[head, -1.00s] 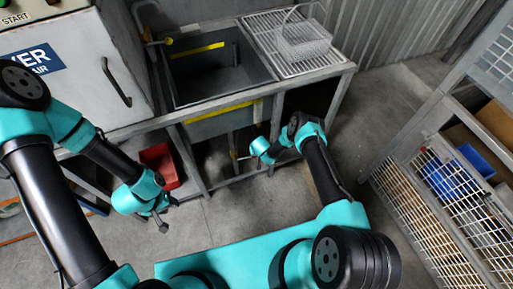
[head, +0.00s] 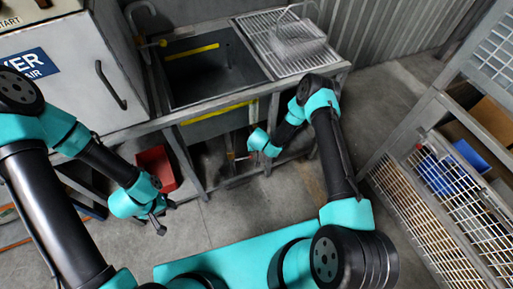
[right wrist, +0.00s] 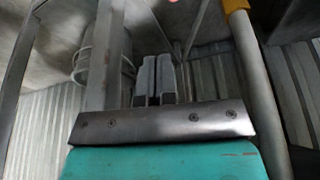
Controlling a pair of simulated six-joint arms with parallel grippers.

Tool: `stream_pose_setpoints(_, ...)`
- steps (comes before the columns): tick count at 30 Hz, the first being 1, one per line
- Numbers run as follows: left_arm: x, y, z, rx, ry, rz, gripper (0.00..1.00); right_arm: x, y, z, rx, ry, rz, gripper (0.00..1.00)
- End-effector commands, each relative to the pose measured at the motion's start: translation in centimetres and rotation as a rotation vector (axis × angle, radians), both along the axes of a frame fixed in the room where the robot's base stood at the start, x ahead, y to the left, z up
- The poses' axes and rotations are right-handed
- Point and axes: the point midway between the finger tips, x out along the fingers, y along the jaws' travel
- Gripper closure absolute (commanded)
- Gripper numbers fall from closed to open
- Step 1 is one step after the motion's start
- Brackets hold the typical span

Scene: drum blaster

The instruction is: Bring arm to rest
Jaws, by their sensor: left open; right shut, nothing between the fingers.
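My left gripper (head: 163,217) is open and empty above the concrete floor, in front of the bench and near the red bin. My right gripper (head: 236,156) is in front of the bench frame below the sink, pointing left; it is small and partly dark in the head view. In the right wrist view its two fingers (right wrist: 157,80) are close together with nothing between them. My right arm is raised and bent in front of the right end of the bench.
A sink bench (head: 263,88) has a basin (head: 225,72), and a wire basket (head: 297,40) stands on its grate. A white cabinet (head: 60,70) is at left, a red bin (head: 157,166) below it. A mesh-sided shelf (head: 432,215) stands right. Open floor (head: 225,215) lies between.

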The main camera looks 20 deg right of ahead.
Motion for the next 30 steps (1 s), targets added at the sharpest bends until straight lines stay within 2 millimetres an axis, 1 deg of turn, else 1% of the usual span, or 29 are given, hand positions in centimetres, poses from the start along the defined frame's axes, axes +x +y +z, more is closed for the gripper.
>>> stream_pose_setpoints(1,0.0,0.0,0.0,0.0,0.0,0.0,0.57,-0.1,0.0,0.4,0.0,0.0,0.0,1.0)
stream_pose_setpoints(4,0.0,0.0,0.0,0.0,0.0,0.0,0.57,-0.3,0.0,0.6,0.001,0.0,0.0,1.0)
stream_pose_setpoints(21,0.0,0.0,0.0,0.0,0.0,0.0,0.57,-0.5,0.0,0.8,0.0,0.013,0.002,1.0)
stream_pose_setpoints(26,0.0,0.0,0.0,0.0,0.0,0.0,0.57,-1.7,-0.3,1.3,0.005,0.085,0.009,1.0)
stream_pose_setpoints(30,0.0,0.0,0.0,0.0,0.0,0.0,0.57,-3.7,-0.6,2.2,0.03,0.194,0.024,1.0)
